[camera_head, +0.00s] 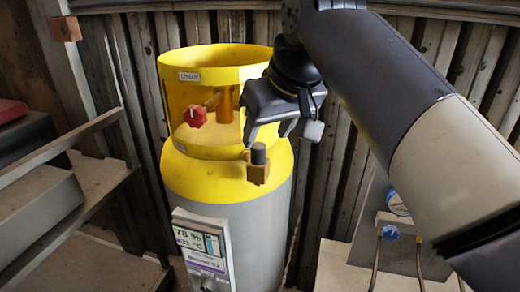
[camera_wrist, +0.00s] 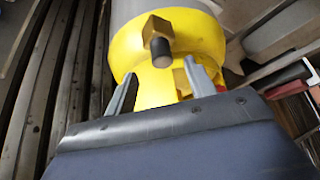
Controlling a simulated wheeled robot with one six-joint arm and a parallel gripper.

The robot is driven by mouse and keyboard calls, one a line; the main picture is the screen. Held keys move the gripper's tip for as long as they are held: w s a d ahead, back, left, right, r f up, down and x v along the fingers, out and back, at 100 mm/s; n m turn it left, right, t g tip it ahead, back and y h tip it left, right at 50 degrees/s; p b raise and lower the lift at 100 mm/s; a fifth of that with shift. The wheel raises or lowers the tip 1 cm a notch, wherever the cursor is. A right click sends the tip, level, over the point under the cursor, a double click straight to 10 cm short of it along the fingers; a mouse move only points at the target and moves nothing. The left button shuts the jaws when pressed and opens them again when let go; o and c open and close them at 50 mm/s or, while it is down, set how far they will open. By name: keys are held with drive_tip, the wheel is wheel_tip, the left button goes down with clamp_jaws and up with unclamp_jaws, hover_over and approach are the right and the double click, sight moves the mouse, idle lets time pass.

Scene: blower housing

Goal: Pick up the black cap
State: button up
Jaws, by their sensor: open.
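The black cap (camera_head: 259,153) is a small dark cylinder upright on a brass fitting (camera_head: 257,174) at the front of the yellow-topped cylinder (camera_head: 222,185). In the wrist view the black cap (camera_wrist: 161,53) points toward the camera below the brass hex fitting (camera_wrist: 156,27). My gripper (camera_head: 281,130) is open and empty, above and slightly right of the cap in the head view. In the wrist view my gripper's fingers (camera_wrist: 160,70) lie to either side, with the cap roughly between their tips. I cannot tell whether they touch it.
A yellow collar (camera_head: 192,58) with a red valve knob (camera_head: 195,112) stands behind the cap. A display panel (camera_head: 202,245) is on the cylinder's front. Shelves (camera_head: 62,180) are at left, a gauge (camera_head: 397,203) and blue knob (camera_head: 390,232) at right. A corrugated wall (camera_head: 340,180) closes the back.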

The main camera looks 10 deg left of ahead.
sight(259, 145)
drive_tip(key=shift+a+p+x, duration=0.2)
drive_tip(key=shift+p+x, duration=0.25)
drive_tip(key=shift+x, duration=2.35)
drive_tip(key=shift+r, duration=0.1)
drive_tip(key=shift+c, duration=0.2)
drive_tip(key=c, duration=1)
drive_tip(key=shift+r, duration=0.1)
drive_tip(key=shift+r+p, duration=0.5)
drive_tip(key=shift+r, duration=4.45)
